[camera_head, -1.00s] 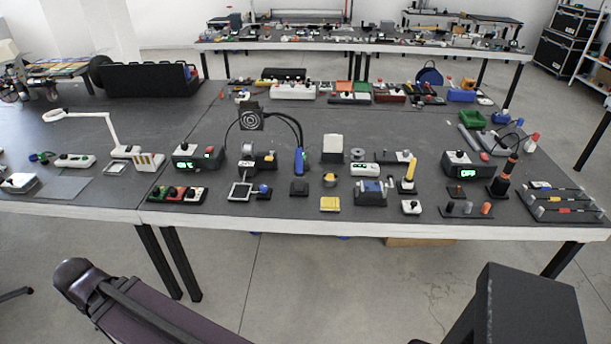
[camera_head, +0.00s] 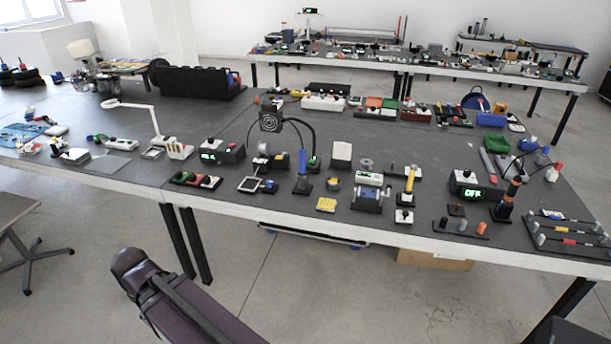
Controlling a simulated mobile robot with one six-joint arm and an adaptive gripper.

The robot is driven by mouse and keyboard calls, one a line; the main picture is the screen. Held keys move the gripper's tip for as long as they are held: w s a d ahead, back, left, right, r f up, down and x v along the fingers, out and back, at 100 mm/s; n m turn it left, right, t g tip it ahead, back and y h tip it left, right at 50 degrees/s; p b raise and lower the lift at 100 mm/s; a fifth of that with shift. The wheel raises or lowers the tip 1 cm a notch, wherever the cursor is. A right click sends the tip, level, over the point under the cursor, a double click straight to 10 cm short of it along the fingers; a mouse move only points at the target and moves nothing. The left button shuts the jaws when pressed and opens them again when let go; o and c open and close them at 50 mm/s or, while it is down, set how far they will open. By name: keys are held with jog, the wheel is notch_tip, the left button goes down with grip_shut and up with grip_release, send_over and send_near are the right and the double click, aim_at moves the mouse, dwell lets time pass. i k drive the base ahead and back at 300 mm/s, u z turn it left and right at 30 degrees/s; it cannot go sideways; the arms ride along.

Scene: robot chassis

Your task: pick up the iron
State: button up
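An upright orange-and-black tool (camera_head: 509,196), which looks like a soldering iron in a black stand, is at the right of the near table (camera_head: 330,222). It stands beside a black station (camera_head: 470,188) with a green "OFF" display, and a thin black cable arcs above them. A blue upright tool (camera_head: 303,172) with a black cable stands near the table's middle. It could also be an iron; I cannot tell for sure. My gripper is not in view. Only parts of my own body show at the bottom.
A second black station (camera_head: 221,151) with a green display stands left of the middle. A white lamp (camera_head: 155,125) stands further left. Many small devices crowd the tabletop. A stool (camera_head: 30,235) is at the left, and a cardboard box (camera_head: 432,259) lies under the table. The front floor is clear.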

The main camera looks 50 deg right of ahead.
aim_at(303, 172)
jog(key=u, duration=0.1)
jog(key=k, duration=1.15)
jog(key=z, duration=1.6)
jog(key=i, duration=1)
jog(key=z, duration=0.1)
